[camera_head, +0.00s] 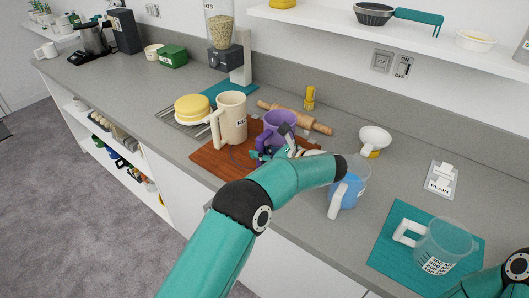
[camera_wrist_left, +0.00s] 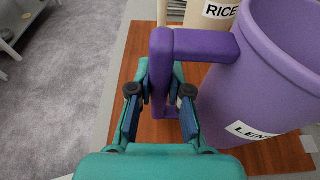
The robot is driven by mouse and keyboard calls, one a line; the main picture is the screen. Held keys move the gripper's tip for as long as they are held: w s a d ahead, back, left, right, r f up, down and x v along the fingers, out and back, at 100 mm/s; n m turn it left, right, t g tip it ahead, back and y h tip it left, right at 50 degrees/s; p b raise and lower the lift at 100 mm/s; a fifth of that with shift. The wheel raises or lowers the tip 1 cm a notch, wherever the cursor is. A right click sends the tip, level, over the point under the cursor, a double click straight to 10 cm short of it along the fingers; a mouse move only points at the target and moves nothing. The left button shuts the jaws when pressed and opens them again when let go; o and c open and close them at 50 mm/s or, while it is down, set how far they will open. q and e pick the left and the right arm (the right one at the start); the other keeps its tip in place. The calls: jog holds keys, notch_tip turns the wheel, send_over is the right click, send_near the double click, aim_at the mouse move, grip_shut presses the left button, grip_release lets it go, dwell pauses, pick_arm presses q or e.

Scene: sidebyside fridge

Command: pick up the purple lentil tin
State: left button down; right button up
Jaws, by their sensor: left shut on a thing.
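The purple lentil tin (camera_head: 283,122) stands upright at the right part of the brown wooden board (camera_head: 217,165). In the left wrist view the tin (camera_wrist_left: 270,85) fills the right side, with a white label starting "LEN" and a square purple handle (camera_wrist_left: 160,75). My left gripper (camera_wrist_left: 161,92) is shut on that handle, one finger on each side of its upright bar. In the head view the left gripper (camera_head: 264,153) is partly hidden behind my forearm. Whether the tin's base touches the board is hard to tell. My right gripper is not in view.
A cream rice tin (camera_head: 231,118) stands close left of the purple tin. A rolling pin (camera_head: 295,118) lies behind it. A blue-filled jug (camera_head: 347,188) stands right of my left forearm. A clear jug (camera_head: 443,245) stands on a teal mat (camera_head: 393,262).

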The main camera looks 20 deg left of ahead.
pick_arm(q)
jog(key=shift+r, duration=0.75)
notch_tip(320, 180, up, 11)
jog(key=shift+f+b, duration=0.1)
jog(key=shift+b, duration=0.25)
notch_tip(320, 180, up, 8)
jog(key=p, duration=0.2)
jog(key=shift+f, duration=0.15)
